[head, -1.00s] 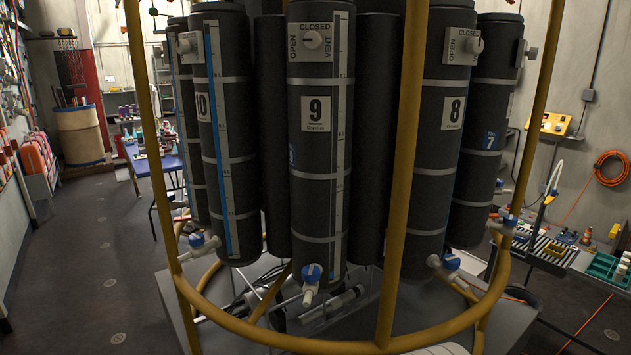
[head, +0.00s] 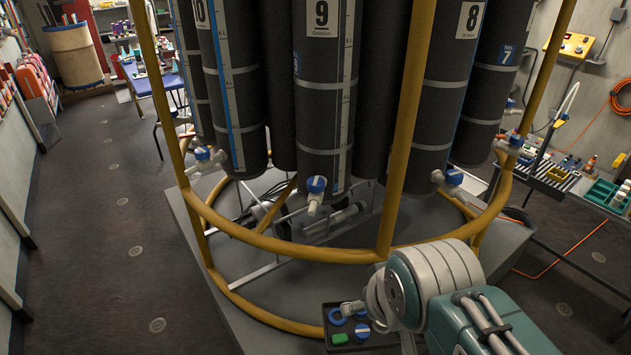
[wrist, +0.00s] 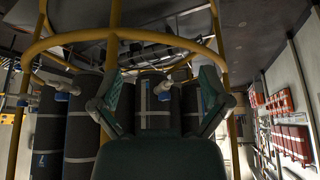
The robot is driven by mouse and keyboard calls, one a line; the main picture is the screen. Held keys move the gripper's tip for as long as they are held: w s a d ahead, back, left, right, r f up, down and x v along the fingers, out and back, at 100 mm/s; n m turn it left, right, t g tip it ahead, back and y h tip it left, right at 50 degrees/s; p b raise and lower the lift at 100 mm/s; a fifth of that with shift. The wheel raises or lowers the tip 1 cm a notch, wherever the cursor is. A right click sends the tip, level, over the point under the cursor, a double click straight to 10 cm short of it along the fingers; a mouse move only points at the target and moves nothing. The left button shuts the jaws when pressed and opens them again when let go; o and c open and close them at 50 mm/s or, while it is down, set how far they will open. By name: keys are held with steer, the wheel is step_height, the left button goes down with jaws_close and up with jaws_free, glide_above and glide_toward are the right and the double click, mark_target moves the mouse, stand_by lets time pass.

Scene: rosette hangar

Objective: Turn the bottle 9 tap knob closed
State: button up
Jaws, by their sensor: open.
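Bottle 9 (head: 322,100) is a tall black cylinder in the middle of the head view, its upper part cut off. Its tap knob (head: 316,184) is blue with a white band, on a white tap (head: 313,203) at the bottle's foot. Whether the tap is open or closed I cannot tell. In the wrist view the bottles hang upside down. My gripper (wrist: 163,85) is open there, with green fingers at either side of a blue-and-white tap knob (wrist: 162,94) that looks farther off. That bottle's number is hidden. In the head view my arm is low at right, its fingers not clearly visible.
A yellow tubular frame (head: 290,243) rings the bottles, with an upright (head: 405,130) right of bottle 9. Bottle 8 (head: 455,80) and its tap (head: 452,178) stand to the right, bottle 10 (head: 235,95) to the left. Bare floor (head: 100,230) lies at left.

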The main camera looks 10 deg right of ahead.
steer(key=w+d+f+t, duration=0.1)
steer(key=w+d+t, duration=0.15)
steer(key=w, duration=0.55)
steer(key=w+d+t, duration=0.1)
steer(key=w+t, duration=0.2)
steer(key=w, duration=0.6)
steer(key=n+t+y, duration=0.2)
steer(key=t+y, duration=0.1)
steer(key=t, duration=0.3)
glide_toward(319, 188)
steer(key=w, duration=0.2)
steer(key=shift+t, duration=0.25)
steer(key=w, duration=0.3)
steer(key=w+a, duration=0.1)
steer(key=w, duration=0.2)
steer(key=w+a, duration=0.1)
steer(key=w, duration=0.3)
steer(key=shift+f, duration=0.35)
steer(key=c, duration=1.2)
